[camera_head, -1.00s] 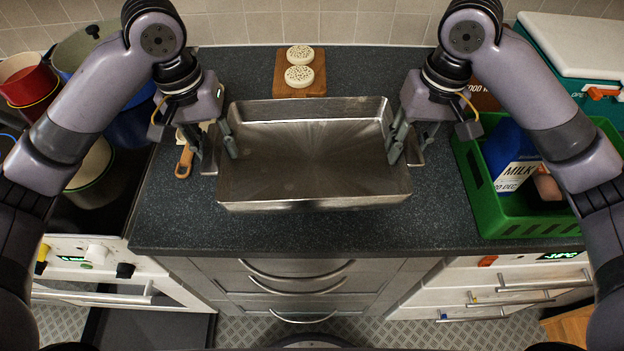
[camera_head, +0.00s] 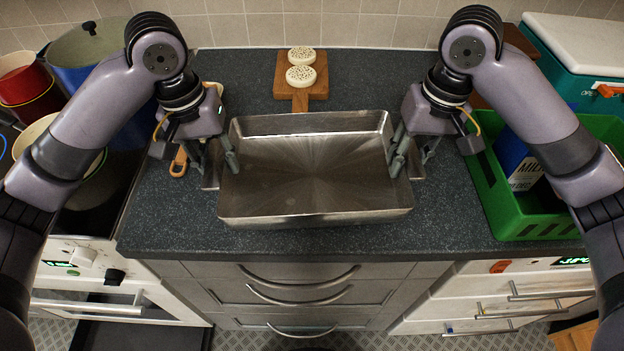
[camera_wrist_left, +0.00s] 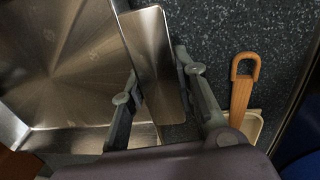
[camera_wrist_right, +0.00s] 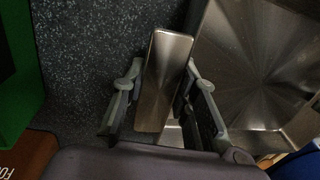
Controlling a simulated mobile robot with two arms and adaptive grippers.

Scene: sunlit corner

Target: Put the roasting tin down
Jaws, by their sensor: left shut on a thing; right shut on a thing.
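The roasting tin (camera_head: 312,178) is a wide, empty, shiny metal tray in the middle of the head view, level over the dark worktop. I cannot tell whether its base touches the worktop. My left gripper (camera_head: 214,163) is shut on the tin's left handle, a flat metal flap that shows between its fingers in the left wrist view (camera_wrist_left: 150,55). My right gripper (camera_head: 411,160) is shut on the right handle, which shows between its fingers in the right wrist view (camera_wrist_right: 164,80). The tin hides the worktop beneath it.
The speckled worktop (camera_head: 300,240) is bare in front of the tin. A wooden board (camera_head: 300,103) with two pale round things lies behind it. A wooden-handled utensil (camera_wrist_left: 242,95) lies left, near the hob and pots (camera_head: 85,55).

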